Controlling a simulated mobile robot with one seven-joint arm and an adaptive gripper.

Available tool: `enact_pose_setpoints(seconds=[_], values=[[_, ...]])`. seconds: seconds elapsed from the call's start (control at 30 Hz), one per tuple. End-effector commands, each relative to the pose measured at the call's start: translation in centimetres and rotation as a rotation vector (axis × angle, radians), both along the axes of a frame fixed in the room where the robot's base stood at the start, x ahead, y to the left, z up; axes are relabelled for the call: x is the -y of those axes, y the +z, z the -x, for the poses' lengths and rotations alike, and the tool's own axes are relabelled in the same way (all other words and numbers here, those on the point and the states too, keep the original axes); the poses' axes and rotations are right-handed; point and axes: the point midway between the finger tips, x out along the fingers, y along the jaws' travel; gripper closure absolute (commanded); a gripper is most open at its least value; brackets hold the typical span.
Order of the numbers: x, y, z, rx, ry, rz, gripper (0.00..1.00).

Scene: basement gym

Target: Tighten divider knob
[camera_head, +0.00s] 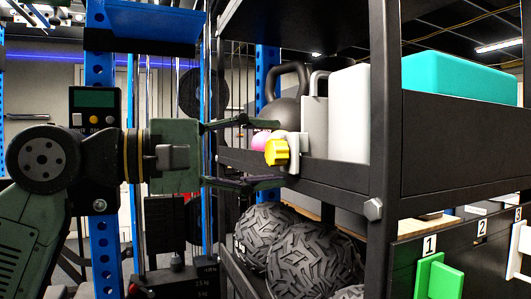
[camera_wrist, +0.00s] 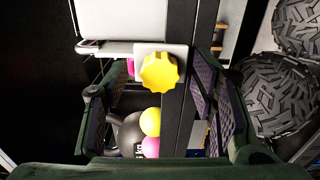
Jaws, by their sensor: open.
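The yellow divider knob (camera_head: 277,152) sits on a pale bracket (camera_head: 293,147) at the front rail of the rack's shelf. In the wrist view the lobed knob (camera_wrist: 159,72) shows face on, on its light plate (camera_wrist: 145,49). My gripper (camera_head: 277,153) is open, one finger above and one below the knob in the head view. In the wrist view the fingers (camera_wrist: 158,95) stand to either side, with gaps between them and the knob. I see no contact with it.
A dark kettlebell (camera_head: 287,98) stands on the shelf left of the divider. A teal block (camera_head: 459,78) is at the right. Textured black balls (camera_head: 268,232) fill the lower shelf. A dark rack post (camera_head: 384,120) rises right of the knob. Yellow and pink balls (camera_wrist: 150,121) show in the wrist view.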

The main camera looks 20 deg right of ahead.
Motion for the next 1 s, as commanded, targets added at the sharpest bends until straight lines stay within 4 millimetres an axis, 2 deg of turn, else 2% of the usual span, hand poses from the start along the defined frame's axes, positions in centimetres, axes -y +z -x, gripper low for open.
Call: enact_pose_setpoints(seconds=[0.3, 0.5, 0.7, 1.0], values=[[-6.5, 0.1, 0.1, -0.002, 0.002, 0.004, 0.48], [-9.8, 0.0, 0.3, -0.002, 0.001, 0.001, 0.48], [-11.2, 0.0, 0.4, 0.0, 0.0, 0.001, 0.48], [-11.2, 0.0, 0.4, 0.0, -0.001, 0.0, 0.48]])
